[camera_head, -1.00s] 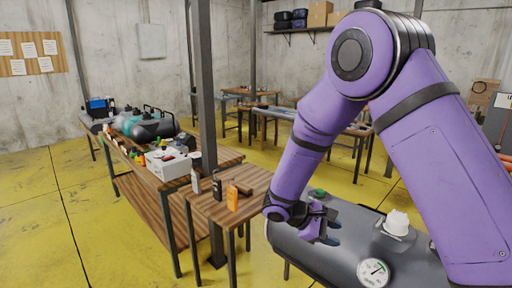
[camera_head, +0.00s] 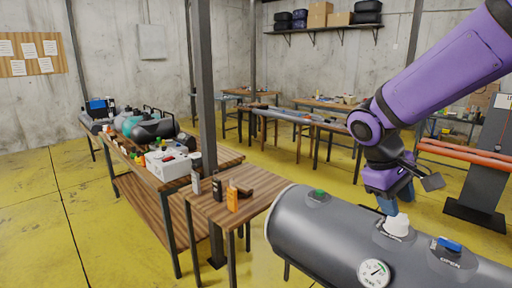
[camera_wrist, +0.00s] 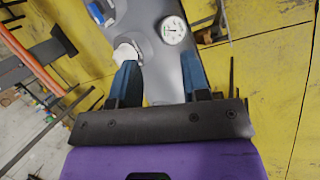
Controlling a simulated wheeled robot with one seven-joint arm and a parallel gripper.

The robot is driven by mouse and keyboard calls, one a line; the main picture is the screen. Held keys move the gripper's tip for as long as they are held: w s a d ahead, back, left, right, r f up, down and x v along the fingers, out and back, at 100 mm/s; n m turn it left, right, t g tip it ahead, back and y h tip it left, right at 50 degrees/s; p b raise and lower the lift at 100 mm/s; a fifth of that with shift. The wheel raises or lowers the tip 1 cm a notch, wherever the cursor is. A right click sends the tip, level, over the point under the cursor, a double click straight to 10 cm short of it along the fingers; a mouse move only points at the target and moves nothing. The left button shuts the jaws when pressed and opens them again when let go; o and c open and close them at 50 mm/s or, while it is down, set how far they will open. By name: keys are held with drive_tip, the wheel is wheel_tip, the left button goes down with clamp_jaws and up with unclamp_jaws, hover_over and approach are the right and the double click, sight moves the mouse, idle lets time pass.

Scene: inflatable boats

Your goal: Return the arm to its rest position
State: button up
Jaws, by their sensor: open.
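My purple arm reaches in from the upper right in the head view. My gripper (camera_head: 392,204) points down just above or behind the white cap (camera_head: 397,225) on the grey tank (camera_head: 325,235). In the wrist view its two blue fingers (camera_wrist: 160,80) are wide apart with nothing held between them. The white cap (camera_wrist: 127,52) shows beside the left finger; whether they touch I cannot tell. The tank (camera_wrist: 150,30) lies beyond the fingers, with its round gauge (camera_wrist: 173,30) near the top.
A small wooden table (camera_head: 225,205) with bottles and an orange box (camera_head: 232,199) stands left of the tank. A dark post (camera_head: 206,110) rises behind it. A long workbench (camera_head: 150,170) is further left. Orange tubes (camera_head: 465,152) lie at right. Yellow floor is open at lower left.

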drive_tip(key=s+d+r+m+t+y, duration=0.1)
drive_tip(key=s+r+m+t+y, duration=0.1)
drive_tip(key=s, duration=0.5)
drive_tip(key=s+r+m+t+y, duration=0.3)
drive_tip(key=s+r, duration=0.3)
drive_tip(key=s, duration=0.2)
drive_tip(key=shift+s+d+r+t, duration=0.15)
drive_tip(key=shift+d+r+t, duration=0.1)
drive_tip(key=shift+d+t, duration=0.2)
idle(1.5)
